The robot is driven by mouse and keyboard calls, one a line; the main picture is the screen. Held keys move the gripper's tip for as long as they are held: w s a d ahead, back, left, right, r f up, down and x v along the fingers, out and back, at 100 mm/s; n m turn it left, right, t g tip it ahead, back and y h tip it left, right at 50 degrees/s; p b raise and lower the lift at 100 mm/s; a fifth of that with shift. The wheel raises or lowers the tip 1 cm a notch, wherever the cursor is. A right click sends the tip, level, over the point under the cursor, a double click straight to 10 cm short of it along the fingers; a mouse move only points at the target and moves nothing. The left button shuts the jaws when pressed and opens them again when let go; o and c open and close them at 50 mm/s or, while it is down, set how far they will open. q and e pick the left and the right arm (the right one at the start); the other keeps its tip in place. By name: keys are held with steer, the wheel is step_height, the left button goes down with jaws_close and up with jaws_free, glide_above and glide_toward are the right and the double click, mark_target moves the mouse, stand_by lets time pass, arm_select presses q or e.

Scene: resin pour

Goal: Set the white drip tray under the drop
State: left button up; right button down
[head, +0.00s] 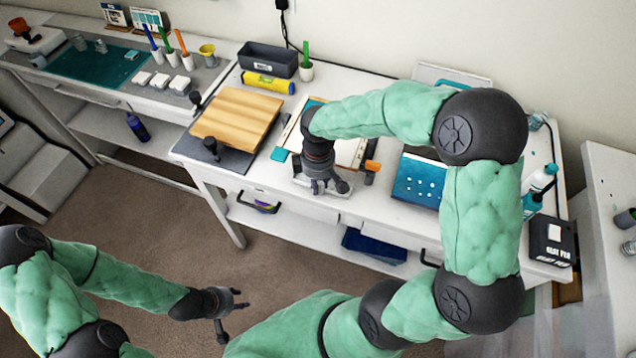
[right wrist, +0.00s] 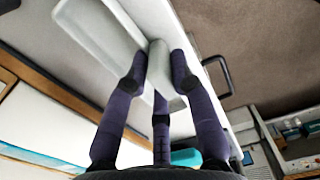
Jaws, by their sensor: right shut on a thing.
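The white drip tray (head: 301,181) is at the front edge of the white workbench, under my right gripper (head: 328,190). In the right wrist view the tray (right wrist: 98,32) is a long pale piece with a raised wall. My right gripper's fingers (right wrist: 158,82) are shut on a pale upright part of it. Whether the tray touches the bench top I cannot tell. My left gripper (head: 232,312) is open and empty, low over the carpet in front of the bench. I cannot make out any drop.
A wooden board (head: 237,117) lies tilted on a dark base (head: 222,156) left of the tray. A framed white sheet (head: 350,150) lies behind my right gripper. A blue dotted panel (head: 417,183) is to the right. A grey bin (head: 268,59) and yellow roll (head: 268,83) stand behind.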

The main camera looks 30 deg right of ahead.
steer(key=c, duration=1.5)
jaws_free()
steer(key=shift+f, duration=0.15)
steer(key=o, duration=0.4)
steer(key=shift+o, duration=0.2)
steer(key=shift+r, duration=0.3)
step_height(320, 180, up, 12)
steer(key=p, duration=0.3)
steer(key=shift+f, duration=0.1)
